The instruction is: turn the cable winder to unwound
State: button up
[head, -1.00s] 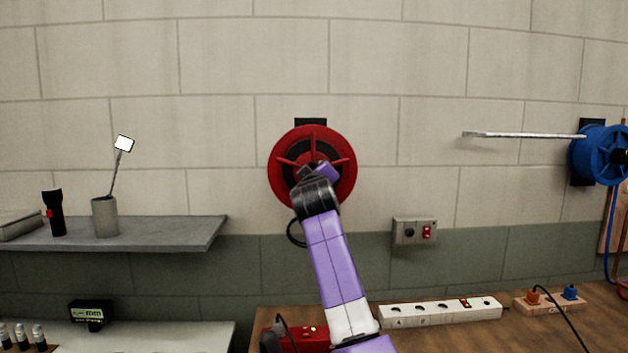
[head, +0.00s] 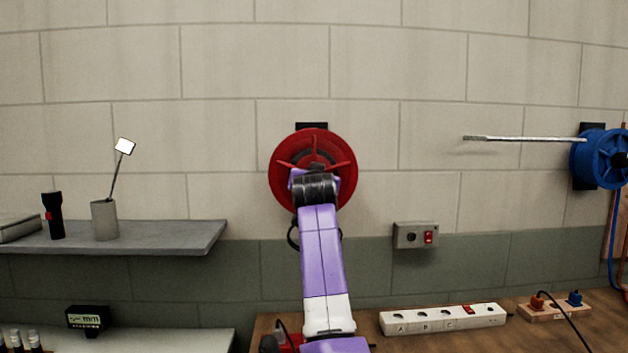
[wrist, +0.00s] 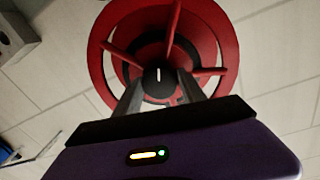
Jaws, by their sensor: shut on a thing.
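The cable winder is a red reel (head: 345,165) with spokes and a dark hub, mounted on the wall at the middle of the head view. It fills the upper middle of the wrist view (wrist: 220,40), where its dark hub (wrist: 158,78) carries a short white mark. My gripper (wrist: 160,92) is at the hub, with one grey finger on each side, shut on the winder's hub part. The exact contact is partly hidden. In the head view my wrist and arm cover the lower part of the reel.
A blue reel (head: 598,160) with a pale rod (head: 525,138) beside it is at the right. A grey shelf (head: 150,238) with a cup and torch is at the left. A switch box (head: 414,235) and a power strip (head: 440,317) are lower right.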

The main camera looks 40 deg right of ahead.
jog(key=m+y+p, duration=0.1)
jog(key=m, duration=1.1)
jog(key=shift+m, duration=0.3)
dwell(0.3)
jog(key=o, duration=1.4)
jog(key=shift+s, duration=0.1)
jog(key=shift+b+v, duration=0.9)
jog(key=shift+v, duration=2.95)
